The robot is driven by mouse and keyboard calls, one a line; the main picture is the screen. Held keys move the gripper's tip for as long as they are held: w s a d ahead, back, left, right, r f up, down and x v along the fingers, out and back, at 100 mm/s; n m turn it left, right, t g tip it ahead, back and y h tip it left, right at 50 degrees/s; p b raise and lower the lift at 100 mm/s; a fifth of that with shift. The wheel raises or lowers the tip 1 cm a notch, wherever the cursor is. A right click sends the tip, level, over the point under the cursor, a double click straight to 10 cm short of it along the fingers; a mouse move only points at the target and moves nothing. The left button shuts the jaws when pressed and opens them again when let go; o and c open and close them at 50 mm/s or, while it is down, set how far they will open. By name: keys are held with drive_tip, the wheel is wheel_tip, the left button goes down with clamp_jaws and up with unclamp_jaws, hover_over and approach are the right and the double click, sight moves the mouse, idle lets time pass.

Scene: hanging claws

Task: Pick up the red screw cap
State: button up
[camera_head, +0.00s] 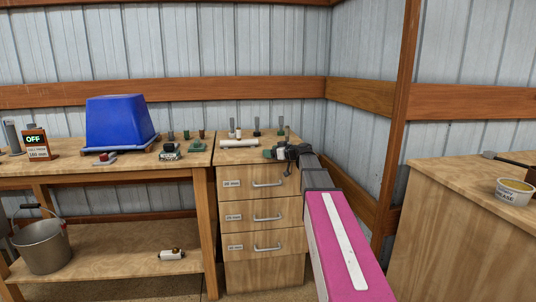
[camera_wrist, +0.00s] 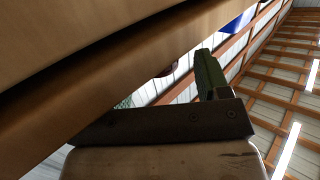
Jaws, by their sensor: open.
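I cannot single out the red screw cap for certain. A small red and white item (camera_head: 105,158) lies on the left bench in front of the blue bin. Small dark reddish cylinders (camera_head: 202,134) stand at the back of that bench, too small to identify. My gripper (camera_head: 272,153) is open at the front edge of the drawer cabinet's top, to the right of these items. In the wrist view one green finger (camera_wrist: 209,75) shows, and a small dark brownish-red thing (camera_wrist: 168,70) peeks past a wooden edge.
A white cylinder (camera_head: 239,143) lies on the drawer cabinet (camera_head: 264,212), with upright items behind. A grease tub (camera_head: 514,192) sits on the right cabinet. A wooden surface (camera_wrist: 70,60) is very close to my wrist camera.

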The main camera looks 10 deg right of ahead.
drive_tip(key=shift+x, duration=1.2)
drive_tip(key=c, duration=1)
drive_tip(key=shift+r, duration=0.1)
